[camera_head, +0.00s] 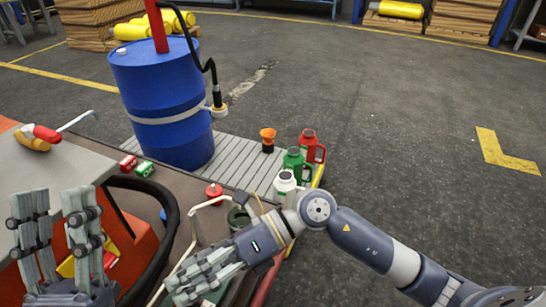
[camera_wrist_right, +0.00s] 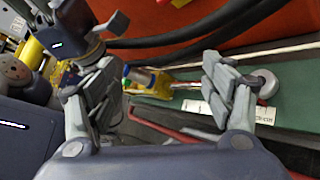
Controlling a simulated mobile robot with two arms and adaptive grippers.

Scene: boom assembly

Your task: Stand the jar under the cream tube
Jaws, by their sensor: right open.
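A dark green open-topped pot (camera_head: 239,217), which looks like the jar, stands on the bench beside my right forearm, its lower part partly hidden. A thin cream tube (camera_head: 193,226) runs up and bends over to the right, its end near the pot and above it; I cannot tell whether it is directly over it. My right gripper (camera_head: 196,284) is open in front of and below the pot, with its fingers spread and nothing between them in the right wrist view (camera_wrist_right: 160,88). My left gripper (camera_head: 54,212) points upward at the left, its fingers apart and empty.
A blue drum (camera_head: 160,105) stands on a ribbed grey platform. A thick black hose (camera_head: 165,195) loops beside the left gripper. A yellow bottle (camera_wrist_right: 152,77) lies in the wrist view.

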